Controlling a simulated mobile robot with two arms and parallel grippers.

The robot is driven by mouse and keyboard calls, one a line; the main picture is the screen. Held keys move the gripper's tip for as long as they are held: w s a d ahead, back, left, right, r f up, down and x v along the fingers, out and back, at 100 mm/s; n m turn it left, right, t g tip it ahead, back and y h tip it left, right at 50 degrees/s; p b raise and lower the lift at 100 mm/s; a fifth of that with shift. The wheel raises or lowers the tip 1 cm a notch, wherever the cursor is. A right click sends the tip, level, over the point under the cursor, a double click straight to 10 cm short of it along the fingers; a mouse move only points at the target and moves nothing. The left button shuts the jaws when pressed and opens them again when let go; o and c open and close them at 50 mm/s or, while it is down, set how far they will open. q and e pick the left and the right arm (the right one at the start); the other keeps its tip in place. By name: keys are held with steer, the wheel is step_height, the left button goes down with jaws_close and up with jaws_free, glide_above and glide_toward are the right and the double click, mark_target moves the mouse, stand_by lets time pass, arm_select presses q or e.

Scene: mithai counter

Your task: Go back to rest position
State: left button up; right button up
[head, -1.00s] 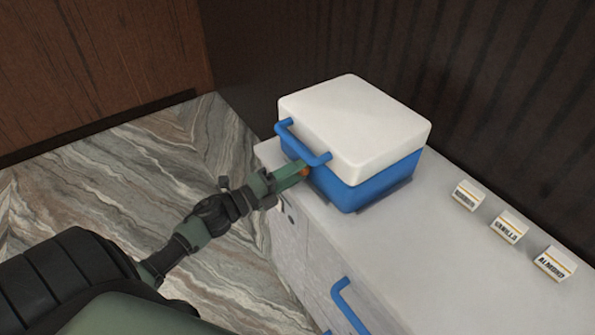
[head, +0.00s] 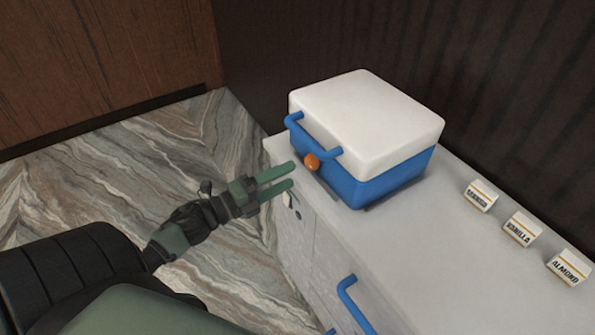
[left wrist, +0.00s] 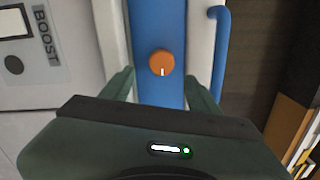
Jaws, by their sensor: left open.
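My left gripper (head: 292,175) is open and empty, in front of the blue and white box near the left end of the counter. Its two green fingers are apart, and they also show in the left wrist view (left wrist: 163,88). The box has a white lid (head: 365,115), a blue body (head: 385,182) and a blue handle (head: 310,137). An orange knob (head: 312,162) on its front shows in the left wrist view (left wrist: 162,63), between the fingers but beyond them, apart from the gripper. My right gripper is not in view.
The grey counter (head: 430,245) carries small label blocks reading VANILLA (head: 522,229) and ALMOND (head: 568,267), plus a third block (head: 481,196). A blue handle (head: 352,305) is on the counter's front. A BOOST label (left wrist: 46,35) shows in the wrist view. Marble floor (head: 90,195) is open at left.

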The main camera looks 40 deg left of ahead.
arm_select(q)
steer(key=shift+s+a, duration=0.25)
steer(key=shift+s, duration=0.3)
steer(key=s+a+f+n+g+y, duration=0.25)
steer(key=f+n, duration=0.35)
steer(key=f, duration=0.6)
steer(key=s+a+f+n+g+y, duration=0.15)
steer(key=f+n+y, duration=0.35)
steer(key=f, duration=0.8)
steer(key=s+d+f+n+g, duration=0.1)
steer(key=s+f+n+g, duration=0.4)
steer(key=f, duration=0.6)
steer(key=s+d+f+n+g, duration=0.2)
steer(key=s+d+f, duration=0.2)
steer(key=s, duration=0.5)
steer(key=s+d+f+n+g, duration=0.2)
steer(key=s+d+f, duration=0.3)
steer(key=s+f, duration=0.3)
steer(key=s+d+f+n+g, duration=0.2)
steer(key=s+d+f, duration=0.3)
steer(key=s, duration=0.6)
step_height(320, 180, down, 2)
steer(key=shift+d+g, duration=0.2)
steer(key=shift+g, duration=0.4)
steer(key=shift+h, duration=0.25)
